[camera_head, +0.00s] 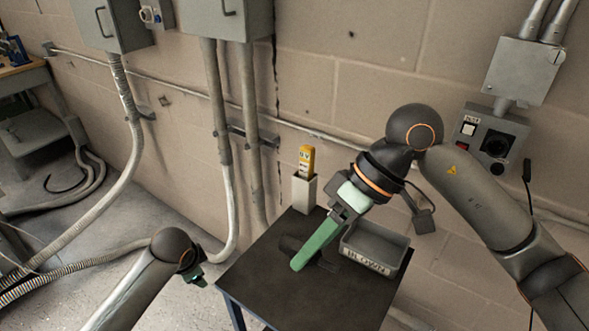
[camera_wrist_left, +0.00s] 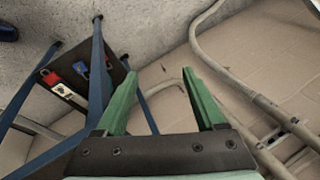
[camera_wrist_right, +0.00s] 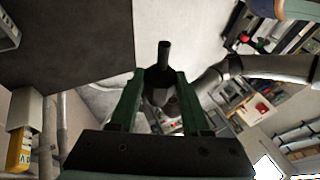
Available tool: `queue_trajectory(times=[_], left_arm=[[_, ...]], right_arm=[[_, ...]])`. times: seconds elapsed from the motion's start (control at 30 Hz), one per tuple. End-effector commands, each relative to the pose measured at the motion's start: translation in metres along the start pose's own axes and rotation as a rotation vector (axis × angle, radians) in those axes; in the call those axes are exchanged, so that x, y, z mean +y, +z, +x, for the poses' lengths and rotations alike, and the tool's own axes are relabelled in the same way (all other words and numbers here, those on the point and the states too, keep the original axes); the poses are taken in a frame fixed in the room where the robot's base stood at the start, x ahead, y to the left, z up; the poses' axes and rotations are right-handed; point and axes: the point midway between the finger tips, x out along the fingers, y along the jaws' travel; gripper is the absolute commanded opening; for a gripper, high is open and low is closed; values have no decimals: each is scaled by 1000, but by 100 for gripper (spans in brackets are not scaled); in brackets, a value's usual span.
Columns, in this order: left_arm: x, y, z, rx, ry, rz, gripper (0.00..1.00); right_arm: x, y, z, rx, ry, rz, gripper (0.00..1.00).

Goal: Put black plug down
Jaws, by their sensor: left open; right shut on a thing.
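My right gripper (camera_head: 298,266) reaches down over the dark tabletop (camera_head: 300,305), its green fingers slanting to the lower left. My left gripper (camera_head: 200,282) is low, left of the table. Its fingers (camera_wrist_left: 155,85) are apart and empty in the left wrist view.
A grey tray (camera_head: 374,262) with a lettered label sits right of the right gripper. A yellow device (camera_head: 306,160) stands in a white holder (camera_head: 304,193) at the table's back corner. A socket panel (camera_head: 489,146) is on the wall. The table's front area is clear.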

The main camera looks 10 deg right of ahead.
Motion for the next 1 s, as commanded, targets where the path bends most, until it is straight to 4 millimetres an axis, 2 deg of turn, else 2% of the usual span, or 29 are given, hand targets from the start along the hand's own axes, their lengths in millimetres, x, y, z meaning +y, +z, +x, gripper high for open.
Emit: queue_trajectory(times=[0.03,0.2,0.27,0.4,0.57,0.7,0.83,1.0], left_arm=[[-15,-3,-10,-28,-3,32,71],[-42,-19,-47,-98,33,147,71],[-48,-30,-63,-103,52,192,71],[-51,-68,-107,-70,112,316,71],[-37,-117,-166,6,190,497,71],[-16,-152,-224,67,254,675,71],[7,-174,-277,99,307,845,71],[36,-186,-340,106,370,1044,71]], right_arm=[[0,0,0,1,0,0,0],[0,0,0,1,0,0,0],[0,0,0,1,0,0,0],[0,0,0,1,0,0,0],[0,0,0,1,0,-1,0],[0,0,0,1,0,-1,0],[0,0,0,1,0,-1,0],[0,0,0,1,0,-1,0]])
